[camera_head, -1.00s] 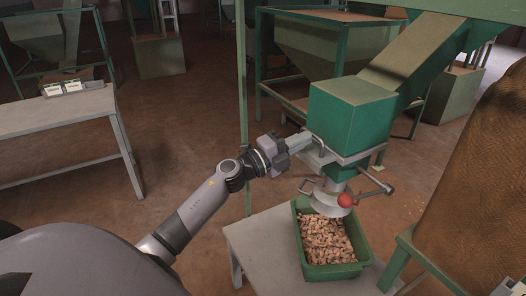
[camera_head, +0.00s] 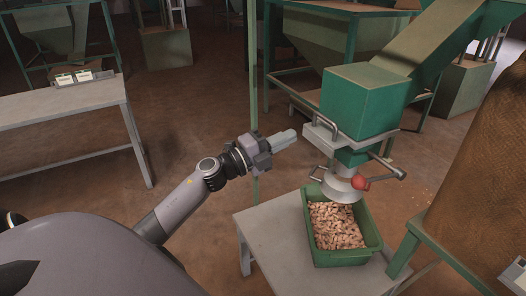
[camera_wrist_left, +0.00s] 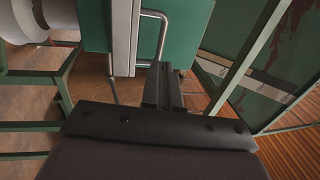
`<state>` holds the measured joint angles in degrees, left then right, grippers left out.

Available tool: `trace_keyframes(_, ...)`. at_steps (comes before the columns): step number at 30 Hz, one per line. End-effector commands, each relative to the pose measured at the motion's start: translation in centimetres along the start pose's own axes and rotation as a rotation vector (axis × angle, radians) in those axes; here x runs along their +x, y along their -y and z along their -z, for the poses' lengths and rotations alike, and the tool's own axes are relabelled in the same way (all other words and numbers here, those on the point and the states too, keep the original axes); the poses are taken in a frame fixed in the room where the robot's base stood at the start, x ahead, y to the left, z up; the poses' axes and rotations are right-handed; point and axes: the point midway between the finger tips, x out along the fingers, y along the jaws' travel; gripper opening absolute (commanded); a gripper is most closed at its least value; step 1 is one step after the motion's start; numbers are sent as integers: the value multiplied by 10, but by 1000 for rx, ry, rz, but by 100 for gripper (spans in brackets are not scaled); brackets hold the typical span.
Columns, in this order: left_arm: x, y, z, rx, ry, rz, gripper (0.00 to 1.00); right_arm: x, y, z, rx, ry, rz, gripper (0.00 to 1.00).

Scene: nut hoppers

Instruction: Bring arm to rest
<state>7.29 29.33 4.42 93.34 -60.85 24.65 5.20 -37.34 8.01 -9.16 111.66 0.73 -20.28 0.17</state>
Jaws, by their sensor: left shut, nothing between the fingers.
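My left gripper (camera_head: 284,139) is shut and empty. It hangs in the air to the left of the green hopper outlet box (camera_head: 358,100), apart from it. In the left wrist view the shut fingers (camera_wrist_left: 163,85) point toward the green box and its metal bar handle (camera_wrist_left: 153,40). My left arm (camera_head: 185,200) reaches in from the lower left. My right gripper is not in view.
A green crate (camera_head: 345,259) full of nuts stands on a small grey table (camera_head: 258,232) below the metal spout. A red-knobbed lever (camera_head: 361,183) sticks out there. A large brown sack (camera_head: 482,170) is at the right. A grey table (camera_head: 60,108) stands at the left, with open floor between.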

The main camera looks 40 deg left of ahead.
Motion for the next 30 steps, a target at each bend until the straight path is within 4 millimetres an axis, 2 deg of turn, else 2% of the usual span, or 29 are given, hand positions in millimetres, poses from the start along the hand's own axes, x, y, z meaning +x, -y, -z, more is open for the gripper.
trace_keyframes(3,-21,-2,0,0,0,-3,0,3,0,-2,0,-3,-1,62)
trace_keyframes(9,-44,-2,0,-2,-1,-1,0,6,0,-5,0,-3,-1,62)
trace_keyframes(15,-53,0,0,0,-2,0,0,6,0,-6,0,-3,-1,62)
trace_keyframes(23,-55,-1,2,-10,1,0,0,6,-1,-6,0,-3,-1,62)
trace_keyframes(26,-59,-12,9,-85,28,-1,0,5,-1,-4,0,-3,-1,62)
trace_keyframes(29,-71,-40,25,-266,102,-12,0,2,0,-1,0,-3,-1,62)
trace_keyframes(30,-79,-55,34,-364,147,-24,0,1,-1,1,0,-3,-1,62)
